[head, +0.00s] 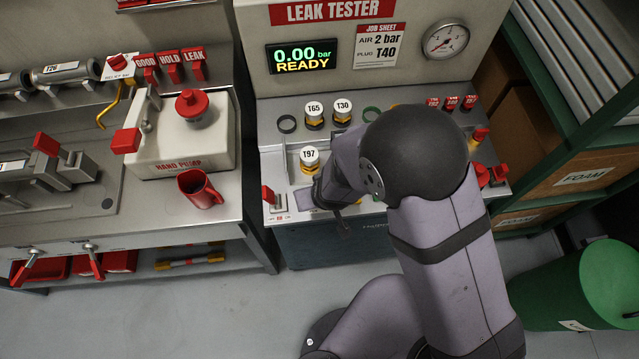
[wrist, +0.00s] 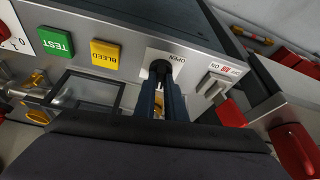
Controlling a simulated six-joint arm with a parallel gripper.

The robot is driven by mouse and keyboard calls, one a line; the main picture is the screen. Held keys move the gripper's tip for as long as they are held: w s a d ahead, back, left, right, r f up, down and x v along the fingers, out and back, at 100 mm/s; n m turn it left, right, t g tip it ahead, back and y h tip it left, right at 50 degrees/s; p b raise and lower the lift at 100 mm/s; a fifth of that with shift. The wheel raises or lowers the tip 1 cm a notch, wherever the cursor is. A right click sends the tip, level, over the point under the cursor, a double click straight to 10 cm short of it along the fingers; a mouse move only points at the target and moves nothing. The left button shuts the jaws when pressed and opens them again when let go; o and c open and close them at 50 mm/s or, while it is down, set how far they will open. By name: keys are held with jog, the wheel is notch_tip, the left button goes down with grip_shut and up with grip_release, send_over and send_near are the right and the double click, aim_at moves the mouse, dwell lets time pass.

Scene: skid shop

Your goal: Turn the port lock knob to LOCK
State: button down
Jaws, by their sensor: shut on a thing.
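The port lock knob (wrist: 160,66) is a small black knob on a white plate on the front panel, in the wrist view. The word OPEN shows on the plate to its right. No LOCK word is visible; my fingers cover part of the plate. My gripper (wrist: 163,82) is shut on the knob, its two dark fingers meeting it from the front. Which way the knob points cannot be told. In the head view my gripper (head: 338,212) is at the tester's front edge, and my arm hides the knob there.
A green TEST button (wrist: 56,42) and a yellow BLEED button (wrist: 105,54) lie left of the knob, a rocker switch (wrist: 213,85) right. The leak tester's display (head: 302,57) reads 0.00 bar READY. The T97 plug (head: 309,162) stands close to my wrist. A red mug (head: 202,190) is left.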

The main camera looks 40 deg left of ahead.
jog(key=shift+a+r+m+t+p, duration=0.1)
jog(key=shift+r+m+t+p, duration=0.15)
jog(key=shift+m+p, duration=0.95)
jog(key=shift+f+n+p, duration=0.1)
jog(key=shift+n+p, duration=0.2)
jog(key=shift+p, duration=0.3)
jog(key=shift+f, duration=0.1)
jog(key=c, duration=1.8)
grip_release()
jog(key=shift+p+v, duration=0.7)
jog(key=shift+v, duration=2.95)
jog(key=shift+s, duration=0.1)
